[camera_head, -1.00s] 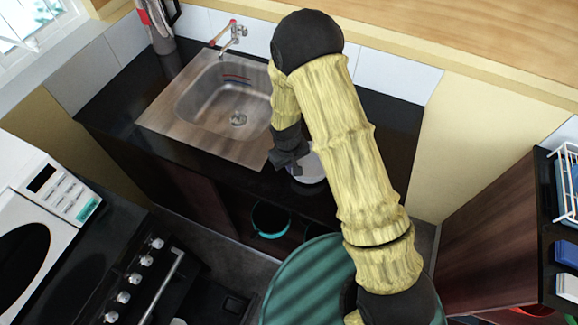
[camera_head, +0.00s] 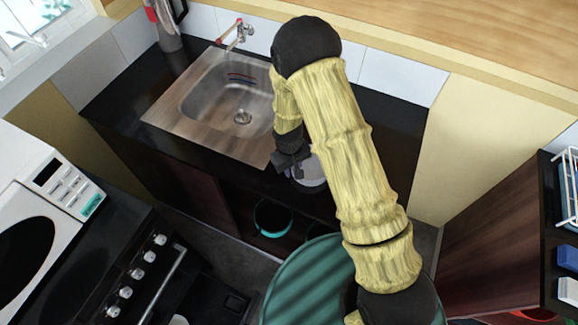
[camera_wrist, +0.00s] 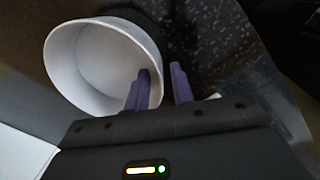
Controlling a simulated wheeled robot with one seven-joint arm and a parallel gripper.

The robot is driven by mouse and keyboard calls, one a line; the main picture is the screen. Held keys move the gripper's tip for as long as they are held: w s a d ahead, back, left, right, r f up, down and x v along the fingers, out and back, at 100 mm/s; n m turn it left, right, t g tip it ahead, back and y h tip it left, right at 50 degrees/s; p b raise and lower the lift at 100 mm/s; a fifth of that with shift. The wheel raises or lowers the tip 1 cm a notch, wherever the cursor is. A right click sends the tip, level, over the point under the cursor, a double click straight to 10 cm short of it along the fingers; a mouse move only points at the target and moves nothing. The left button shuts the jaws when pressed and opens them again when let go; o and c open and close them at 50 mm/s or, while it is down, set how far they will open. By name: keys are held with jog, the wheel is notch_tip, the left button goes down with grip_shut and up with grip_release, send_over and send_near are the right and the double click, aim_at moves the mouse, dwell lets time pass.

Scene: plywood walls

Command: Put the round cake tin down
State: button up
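The round cake tin (camera_wrist: 88,68) is white, empty and open toward the wrist camera. In the head view the tin (camera_head: 311,178) is at the front edge of the black counter, partly hidden by my arm. My gripper (camera_wrist: 161,76) has one purple finger inside the tin and one outside, with the wall between them. The fingers are close together and look shut on the wall, though a thin dark gap shows beside the outer finger. In the head view my gripper (camera_head: 290,161) is at the tin's left side. I cannot tell whether its base touches the counter.
A sink (camera_head: 232,100) with a red-handled tap (camera_head: 238,33) is left of the tin. The black counter (camera_head: 402,125) has bare room right of my arm. A microwave (camera_head: 50,205) and stove knobs (camera_head: 137,273) are at lower left. A teal bucket (camera_head: 272,217) is below the counter.

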jog(key=shift+w+r, duration=0.1)
jog(key=shift+r, duration=0.25)
notch_tip(320, 180, up, 12)
jog(key=b, duration=0.3)
jog(key=shift+s+a+f, duration=0.2)
jog(key=shift+s+a, duration=0.15)
jog(key=shift+s, duration=0.05)
jog(key=shift+a, duration=0.1)
